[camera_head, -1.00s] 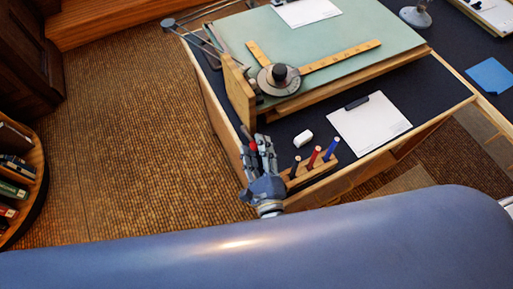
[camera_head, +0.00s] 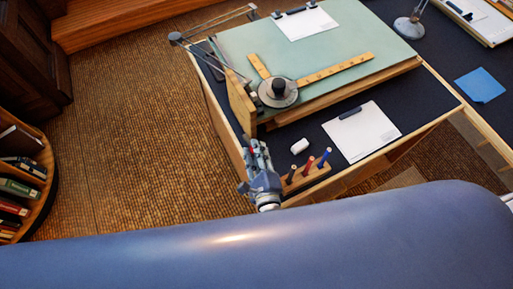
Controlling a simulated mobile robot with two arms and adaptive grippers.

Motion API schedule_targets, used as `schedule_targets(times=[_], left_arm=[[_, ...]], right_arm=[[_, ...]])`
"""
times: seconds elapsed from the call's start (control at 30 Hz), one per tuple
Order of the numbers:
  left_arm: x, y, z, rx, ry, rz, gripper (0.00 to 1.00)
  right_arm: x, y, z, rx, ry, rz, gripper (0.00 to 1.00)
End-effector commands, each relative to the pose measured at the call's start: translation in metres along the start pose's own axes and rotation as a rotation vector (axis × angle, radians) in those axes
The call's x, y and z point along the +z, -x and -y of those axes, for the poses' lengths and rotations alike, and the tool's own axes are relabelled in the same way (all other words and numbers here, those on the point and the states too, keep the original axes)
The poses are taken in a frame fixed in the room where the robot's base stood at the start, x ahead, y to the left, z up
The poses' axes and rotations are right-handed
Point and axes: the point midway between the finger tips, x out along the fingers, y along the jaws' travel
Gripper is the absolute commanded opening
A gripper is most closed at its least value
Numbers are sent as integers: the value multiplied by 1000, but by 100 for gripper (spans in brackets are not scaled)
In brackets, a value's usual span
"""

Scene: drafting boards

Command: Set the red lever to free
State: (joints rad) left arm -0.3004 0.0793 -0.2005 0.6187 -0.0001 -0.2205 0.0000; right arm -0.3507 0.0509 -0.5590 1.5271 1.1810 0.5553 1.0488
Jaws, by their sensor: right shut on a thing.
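The red lever (camera_head: 252,150) is at the left side of the drafting board's wooden edge. Only a small bit of its red knob shows between my fingers; its shaft and any markings are hidden or too small to read. My right gripper (camera_head: 257,151) is shut on the lever, just off the near left corner of the desk. The green drafting board (camera_head: 350,45) lies above the desk, with a round dark-knobbed drafting head (camera_head: 278,91) and wooden rulers (camera_head: 335,69) on it. My left gripper is out of view.
A pen block (camera_head: 311,176) with several pens stands close to the right of my gripper. A white eraser (camera_head: 300,146) and a clipboard (camera_head: 362,133) lie on the dark desktop. A blue sheet (camera_head: 481,84) is farther right. Carpet (camera_head: 140,150) is clear on the left.

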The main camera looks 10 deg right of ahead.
Motion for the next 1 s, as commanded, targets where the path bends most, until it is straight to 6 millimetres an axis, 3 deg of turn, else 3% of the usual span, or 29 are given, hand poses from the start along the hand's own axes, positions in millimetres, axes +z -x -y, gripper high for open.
schedule_targets(times=[0.03, 0.23, 0.67, 0.7, 0.8, 1.0], left_arm=[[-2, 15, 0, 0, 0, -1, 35], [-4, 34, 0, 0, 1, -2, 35], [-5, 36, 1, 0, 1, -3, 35], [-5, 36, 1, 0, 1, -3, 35], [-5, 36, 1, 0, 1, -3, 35], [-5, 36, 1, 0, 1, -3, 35]], right_arm=[[6, 0, 8, 10, 0, -12, 0], [14, -6, 14, 39, 8, -34, 0], [26, -17, 24, 30, 9, -26, 0], [26, -17, 24, 29, 9, -26, 28], [25, -16, 23, 30, 9, -27, 46], [23, -15, 21, 35, 11, -29, 46]])
